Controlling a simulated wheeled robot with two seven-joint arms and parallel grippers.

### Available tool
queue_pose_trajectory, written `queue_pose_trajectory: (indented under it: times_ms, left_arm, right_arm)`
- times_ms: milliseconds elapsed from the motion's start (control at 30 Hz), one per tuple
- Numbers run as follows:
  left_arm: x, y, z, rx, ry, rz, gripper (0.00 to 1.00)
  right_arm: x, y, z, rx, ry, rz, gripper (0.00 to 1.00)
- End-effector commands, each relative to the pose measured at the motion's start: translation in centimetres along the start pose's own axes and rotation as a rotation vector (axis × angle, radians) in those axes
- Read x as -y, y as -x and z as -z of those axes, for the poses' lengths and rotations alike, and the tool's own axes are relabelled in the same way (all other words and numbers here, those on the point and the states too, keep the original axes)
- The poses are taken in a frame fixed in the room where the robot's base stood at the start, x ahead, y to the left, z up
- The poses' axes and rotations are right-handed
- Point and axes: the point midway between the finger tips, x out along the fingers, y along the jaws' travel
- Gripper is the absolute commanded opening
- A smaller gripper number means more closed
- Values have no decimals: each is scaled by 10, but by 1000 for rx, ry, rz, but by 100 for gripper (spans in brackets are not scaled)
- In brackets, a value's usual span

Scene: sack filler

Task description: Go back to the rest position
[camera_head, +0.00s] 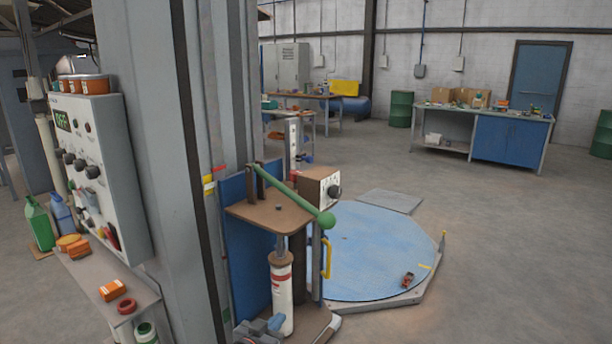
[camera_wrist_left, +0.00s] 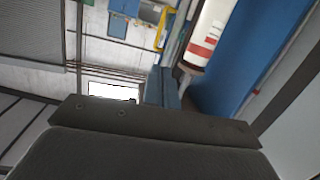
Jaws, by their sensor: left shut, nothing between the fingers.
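My left gripper (camera_head: 262,328) shows small and grey-blue at the bottom of the head view, in front of the foot of the lever stand. Its fingers are shut and empty, and they also show at the centre of the left wrist view (camera_wrist_left: 161,86). A white cylinder with red bands (camera_head: 283,297) stands just behind and to the right of the gripper; it also shows in the left wrist view (camera_wrist_left: 206,35). I cannot tell whether the gripper touches the stand. My right gripper is in neither view.
The lever stand has a brown top (camera_head: 265,214), a green lever (camera_head: 300,198) and a blue back panel (camera_head: 236,250). A grey column (camera_head: 165,130) rises on the left, beside a control panel (camera_head: 90,150) and a small shelf (camera_head: 85,272). A blue round platform (camera_head: 375,250) lies right; open floor surrounds it.

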Motion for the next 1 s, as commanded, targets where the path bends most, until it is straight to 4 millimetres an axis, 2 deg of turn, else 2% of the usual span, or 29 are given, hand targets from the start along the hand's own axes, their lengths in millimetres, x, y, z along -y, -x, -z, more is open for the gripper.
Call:
queue_pose_trajectory:
  times_ms: [33,100,267,367,600,700,800,900,1000]
  left_arm:
    - [-2,10,-28,67,14,15,0]
    - [-4,25,-62,159,26,34,0]
    - [-10,66,-138,372,57,78,0]
    - [-17,98,-183,507,77,101,0]
    - [-36,191,-277,838,132,154,0]
    - [-46,233,-308,971,156,172,0]
    - [-56,270,-330,1082,176,186,0]
    - [-62,298,-345,1163,190,197,0]
    - [-66,314,-352,1211,199,201,0]
  right_arm:
    - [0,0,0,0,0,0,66]
    - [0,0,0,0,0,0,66]
    - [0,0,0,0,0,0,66]
    - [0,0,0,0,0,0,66]
    - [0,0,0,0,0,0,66]
    - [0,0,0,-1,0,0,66]
    - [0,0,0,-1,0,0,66]
    - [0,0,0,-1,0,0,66]
    - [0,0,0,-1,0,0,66]
